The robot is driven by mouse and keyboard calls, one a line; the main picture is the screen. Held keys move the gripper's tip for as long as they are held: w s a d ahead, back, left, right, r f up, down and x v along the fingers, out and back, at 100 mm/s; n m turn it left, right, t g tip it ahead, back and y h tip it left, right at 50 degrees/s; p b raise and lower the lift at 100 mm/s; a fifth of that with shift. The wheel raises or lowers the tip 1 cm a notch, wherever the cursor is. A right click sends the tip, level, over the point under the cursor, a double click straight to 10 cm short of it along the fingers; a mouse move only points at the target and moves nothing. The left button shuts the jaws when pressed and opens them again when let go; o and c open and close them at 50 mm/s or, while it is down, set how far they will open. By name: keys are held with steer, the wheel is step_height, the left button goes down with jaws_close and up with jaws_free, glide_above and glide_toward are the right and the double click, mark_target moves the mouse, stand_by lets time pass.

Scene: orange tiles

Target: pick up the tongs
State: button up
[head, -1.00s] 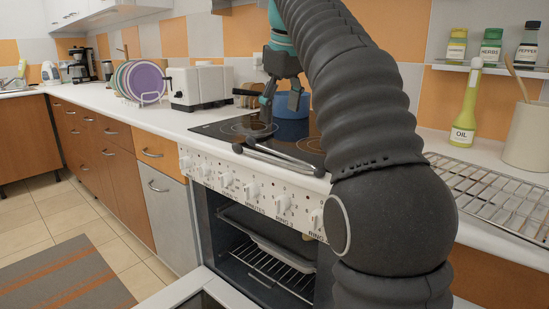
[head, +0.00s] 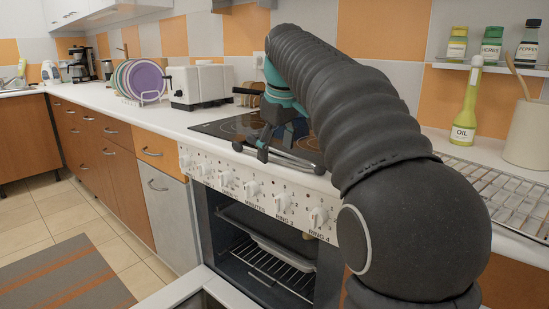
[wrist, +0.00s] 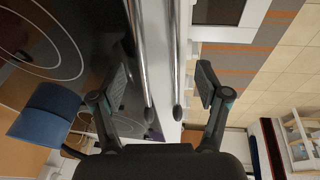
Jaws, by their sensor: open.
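The metal tongs (head: 292,159) lie along the front edge of the dark stove top, above the row of knobs. In the wrist view the two long silver arms of the tongs (wrist: 141,55) run up the picture and end in dark tips. My gripper (head: 250,151) is low over the stove's front edge at the tongs. In the wrist view my gripper (wrist: 163,76) is open, with one finger on each side of the tongs and a gap to both. My arm hides part of the stove behind the tongs.
A blue pot (wrist: 45,112) stands on the hob, close to my left finger in the wrist view. The oven door (head: 185,292) hangs open below. A white toaster (head: 198,86) and a plate rack with plates (head: 145,80) stand left. An oil bottle (head: 467,110) and wire rack (head: 500,190) are right.

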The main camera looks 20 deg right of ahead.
steer(key=shift+f, duration=0.15)
steer(key=c, duration=1.3)
